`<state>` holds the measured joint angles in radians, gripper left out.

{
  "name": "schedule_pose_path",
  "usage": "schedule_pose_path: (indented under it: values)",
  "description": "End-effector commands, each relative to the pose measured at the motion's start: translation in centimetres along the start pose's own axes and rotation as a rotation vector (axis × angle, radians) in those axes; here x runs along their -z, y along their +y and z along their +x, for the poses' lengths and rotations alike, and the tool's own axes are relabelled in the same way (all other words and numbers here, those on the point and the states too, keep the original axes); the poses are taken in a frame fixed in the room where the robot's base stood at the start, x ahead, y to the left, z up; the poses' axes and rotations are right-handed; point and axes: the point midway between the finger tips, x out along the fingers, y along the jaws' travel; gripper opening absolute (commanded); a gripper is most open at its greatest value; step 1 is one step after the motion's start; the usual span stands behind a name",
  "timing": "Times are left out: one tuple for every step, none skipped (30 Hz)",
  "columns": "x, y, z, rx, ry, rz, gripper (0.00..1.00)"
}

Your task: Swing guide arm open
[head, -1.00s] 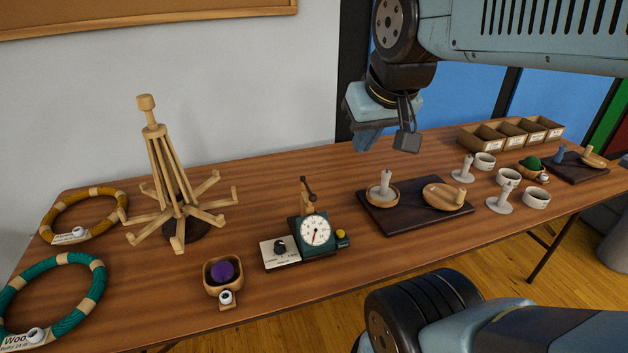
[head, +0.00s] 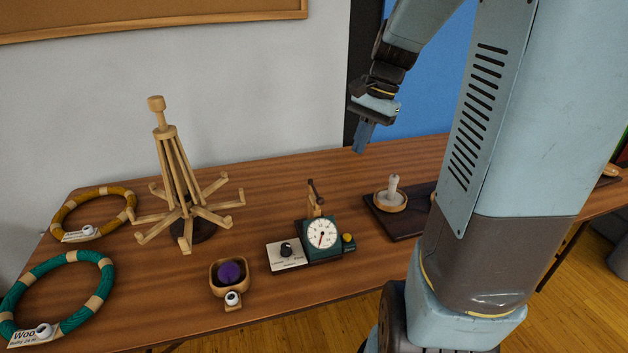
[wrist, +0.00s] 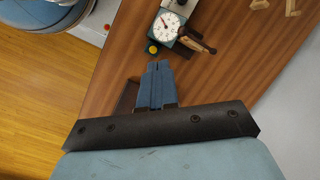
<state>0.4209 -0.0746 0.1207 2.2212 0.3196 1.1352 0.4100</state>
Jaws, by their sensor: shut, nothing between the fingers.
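The winder meter (head: 320,233), a dark green box with a white dial, stands on the table right of centre in the head view. Its wooden guide arm (head: 314,200) with a dark pin rises behind the dial. The meter also shows at the top of the wrist view (wrist: 168,24), with the guide arm (wrist: 197,42) pointing to the right. My gripper (head: 359,148) is shut and empty, above and behind the meter, to its right in the head view. In the wrist view its blue fingers (wrist: 156,70) lie together, apart from the meter.
A wooden swift (head: 180,180) stands left of the meter. A bowl with purple yarn (head: 229,272) is in front of it. Two yarn rings (head: 60,290) lie far left. A dark board (head: 400,222) with a spindle stands right, partly hidden by my arm.

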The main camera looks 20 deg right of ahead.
Motion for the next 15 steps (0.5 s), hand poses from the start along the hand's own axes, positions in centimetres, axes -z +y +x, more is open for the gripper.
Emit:
schedule_pose_path:
  values:
    - [1.3, -0.1, 0.6, 0.005, -0.042, 0.057, 0.0]
    - [2.0, -0.1, 0.9, 0.008, -0.064, 0.09, 0.0]
    - [2.8, -0.2, 1.4, 0.014, -0.095, 0.132, 0.0]
    - [3.4, -0.3, 1.7, 0.018, -0.119, 0.165, 0.0]
    - [4.1, -0.4, 2.0, 0.022, -0.141, 0.195, 0.0]
    - [4.9, -0.4, 2.4, 0.028, -0.172, 0.238, 0.0]
    - [5.5, -0.4, 2.7, 0.032, -0.194, 0.268, 0.0]
    - [6.1, -0.4, 3.0, 0.036, -0.217, 0.297, 0.0]
    - [6.9, -0.4, 3.5, 0.041, -0.244, 0.333, 0.0]
    - [7.4, -0.4, 3.7, 0.045, -0.263, 0.358, 0.0]
    - [7.9, -0.4, 4.0, 0.049, -0.282, 0.381, 0.0]
    - [8.4, -0.4, 4.3, 0.053, -0.305, 0.411, 0.0]
    - [8.8, -0.3, 4.5, 0.056, -0.319, 0.429, 0.0]
    - [9.2, -0.3, 4.7, 0.059, -0.332, 0.446, 0.0]
    - [9.6, -0.3, 4.8, 0.063, -0.347, 0.467, 0.0]
